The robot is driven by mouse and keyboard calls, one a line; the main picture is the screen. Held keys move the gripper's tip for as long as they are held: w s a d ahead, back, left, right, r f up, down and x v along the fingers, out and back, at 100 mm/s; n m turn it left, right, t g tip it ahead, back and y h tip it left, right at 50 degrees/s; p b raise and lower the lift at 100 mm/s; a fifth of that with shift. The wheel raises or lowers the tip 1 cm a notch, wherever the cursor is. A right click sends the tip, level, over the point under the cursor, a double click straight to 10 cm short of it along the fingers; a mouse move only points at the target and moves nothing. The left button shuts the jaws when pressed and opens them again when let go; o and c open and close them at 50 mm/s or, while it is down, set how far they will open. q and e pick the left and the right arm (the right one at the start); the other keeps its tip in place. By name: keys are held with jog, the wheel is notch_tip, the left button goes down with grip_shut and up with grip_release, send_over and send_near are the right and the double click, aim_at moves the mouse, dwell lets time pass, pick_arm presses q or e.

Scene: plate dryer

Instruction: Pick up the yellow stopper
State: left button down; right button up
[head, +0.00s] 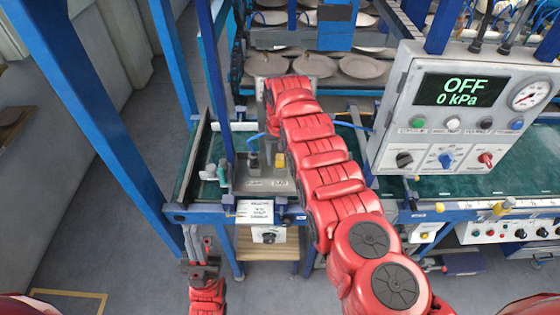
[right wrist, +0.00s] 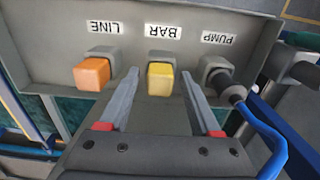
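The yellow stopper (right wrist: 160,78) sits in the middle port, labelled BAR, on a grey panel in the right wrist view. It also shows as a small yellow patch in the head view (head: 280,160). My right gripper (right wrist: 160,74) is open, with one finger on each side of the stopper. Gaps show between the fingers and the stopper. In the head view my right arm hides most of this gripper. My left gripper (head: 198,239) is low at the left in the head view, its fingers apart and empty.
An orange stopper (right wrist: 92,74) sits in the LINE port beside one finger. A blue hose (right wrist: 262,130) runs from the PUMP port on the other side. A control box (head: 463,105) reading OFF, 0 kPa stands at right. Blue posts (head: 105,115) rise at left.

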grip_shut()
jog(key=shift+r, duration=0.15)
